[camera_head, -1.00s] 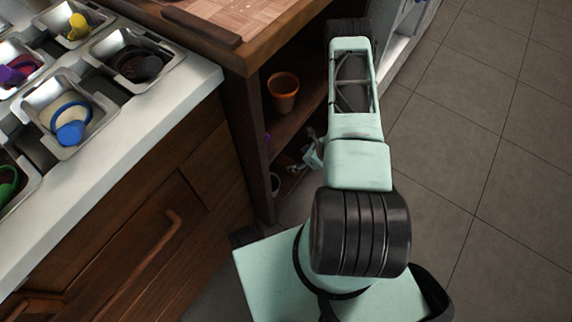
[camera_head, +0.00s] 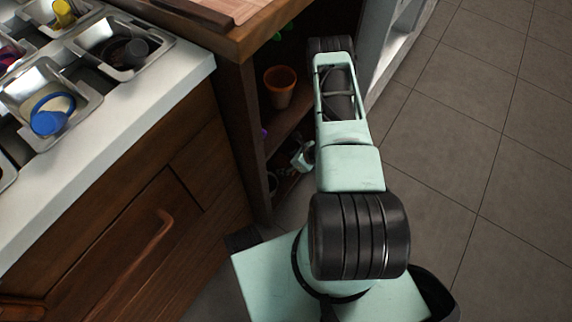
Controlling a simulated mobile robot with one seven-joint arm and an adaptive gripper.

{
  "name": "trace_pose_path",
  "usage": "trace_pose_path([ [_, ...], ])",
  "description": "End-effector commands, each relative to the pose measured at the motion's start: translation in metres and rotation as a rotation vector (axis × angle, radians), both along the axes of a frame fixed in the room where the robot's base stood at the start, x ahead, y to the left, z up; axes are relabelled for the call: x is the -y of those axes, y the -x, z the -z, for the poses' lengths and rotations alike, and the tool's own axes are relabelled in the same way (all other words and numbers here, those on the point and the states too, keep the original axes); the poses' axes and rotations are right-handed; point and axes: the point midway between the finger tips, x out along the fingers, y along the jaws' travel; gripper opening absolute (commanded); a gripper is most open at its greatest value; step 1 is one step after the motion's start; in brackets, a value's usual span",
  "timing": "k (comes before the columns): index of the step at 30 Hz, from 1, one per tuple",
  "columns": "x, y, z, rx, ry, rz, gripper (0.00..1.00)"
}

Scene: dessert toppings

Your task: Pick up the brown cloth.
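I cannot make out a brown cloth in this view. My mint and black arm reaches up the middle of the picture, alongside the open dark wooden shelf unit (camera_head: 257,150). A small mint and grey part, apparently my gripper (camera_head: 299,160), shows at the lower shelf just left of the arm. Its fingers are too small and dark to read, and I cannot tell whether it holds anything. The arm hides part of the shelves.
An orange-brown pot (camera_head: 280,87) stands on the upper shelf. A white counter (camera_head: 160,100) with metal topping trays (camera_head: 85,103) is at left, above wooden drawers (camera_head: 125,240). A wooden board (camera_head: 205,8) lies on the wooden top. Open tiled floor (camera_head: 500,160) lies at right.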

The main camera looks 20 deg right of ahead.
Motion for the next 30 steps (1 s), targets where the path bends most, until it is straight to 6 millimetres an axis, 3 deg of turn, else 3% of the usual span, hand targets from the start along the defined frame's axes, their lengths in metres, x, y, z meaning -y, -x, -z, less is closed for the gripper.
trace_pose_path([
  [1, 0.000, 0.000, 0.000, 0.000, 0.000, 0.000, 0.52],
  [10, 0.000, 0.000, 0.000, 0.000, 0.000, 0.000, 0.20],
  [20, 0.000, 0.000, -0.006, 0.001, -0.001, 0.000, 0.20],
  [27, 0.000, -0.001, -0.038, 0.001, 0.000, 0.001, 0.20],
  [30, 0.014, 0.011, -0.057, 0.001, 0.001, 0.003, 0.20],
])
